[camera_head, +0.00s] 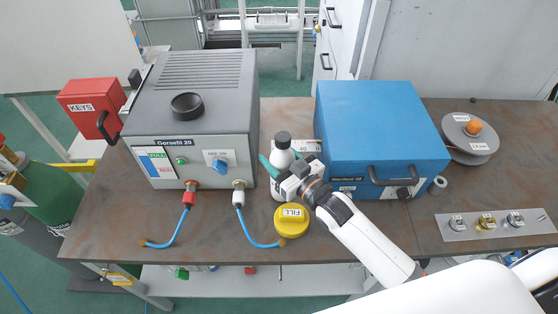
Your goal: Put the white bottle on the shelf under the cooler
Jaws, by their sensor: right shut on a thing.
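The white bottle (282,145) with a dark cap stands upright on the brown tabletop, between the grey cooler and the blue machine. My right gripper (279,172) reaches in from the lower right and is shut on the bottle's body, hiding part of it. The grey cooler (205,77) with a black filler neck stands on the left of the table. The shelf (240,280) shows as a light strip below the table's front edge; the tabletop hides most of it. My left gripper is not in view.
A yellow FILL cap (291,220) lies in front of the bottle. Two blue hoses (258,232) hang from the cooler's front. A blue machine (380,130) stands right of the bottle. A plate with fittings (497,224) and a spool (468,137) are at the right.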

